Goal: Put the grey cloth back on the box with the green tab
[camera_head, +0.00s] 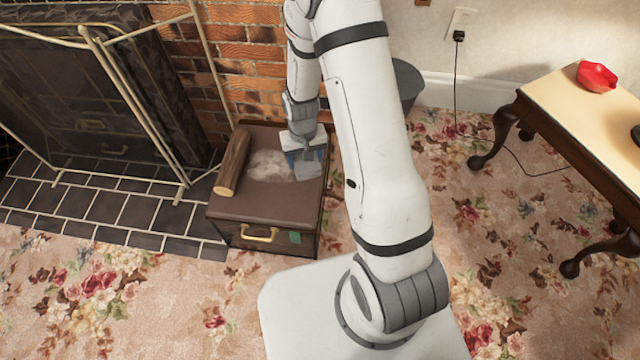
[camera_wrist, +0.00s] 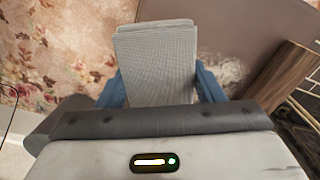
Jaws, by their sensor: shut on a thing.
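The grey cloth (camera_wrist: 158,62) is a folded, finely woven piece between the blue fingers of my gripper (camera_wrist: 162,88) in the wrist view. In the head view the cloth (camera_head: 308,170) shows below my gripper (camera_head: 304,157), over the right part of the box's top. My gripper is shut on the cloth. The brown box (camera_head: 228,211) has a brass handle and a green tab (camera_head: 294,238) on its front. I cannot tell whether the cloth touches the box lid.
A wood log (camera_head: 232,163) lies along the lid's left side, beside a pale ash-like patch (camera_head: 268,165). The fireplace screen (camera_head: 150,105) stands left. A grey bin (camera_head: 408,84) is behind my arm. A table (camera_head: 560,110) stands right on floral carpet (camera_head: 100,290).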

